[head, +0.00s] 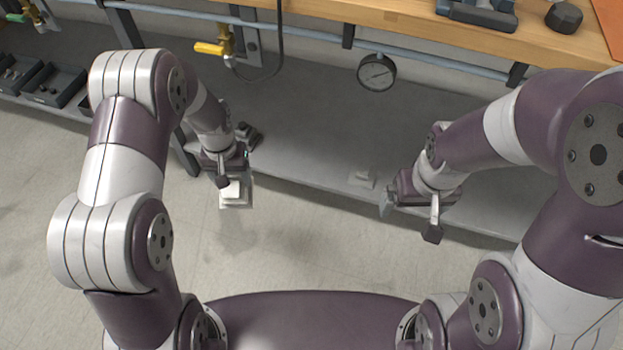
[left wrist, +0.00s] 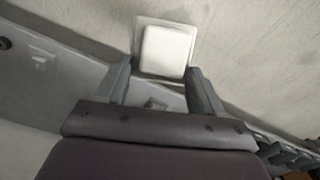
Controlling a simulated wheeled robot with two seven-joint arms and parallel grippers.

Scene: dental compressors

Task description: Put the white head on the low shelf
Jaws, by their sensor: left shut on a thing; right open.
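The white head (head: 236,191) is a pale block on a wider, thin square plate. My left gripper (head: 236,178) is shut on it and holds it over the floor, just in front of the low shelf's front edge. In the left wrist view the white head (left wrist: 166,50) sits between the fingertips (left wrist: 162,78). The low shelf (head: 310,150) is a long grey board under the workbench. My right gripper (head: 388,204) is open and empty, near the shelf's front edge on the right.
A small pale grey piece (head: 362,180) lies on the shelf, left of my right gripper. A dark object (head: 246,135) is on the shelf behind my left gripper. The shelf's middle is largely clear.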

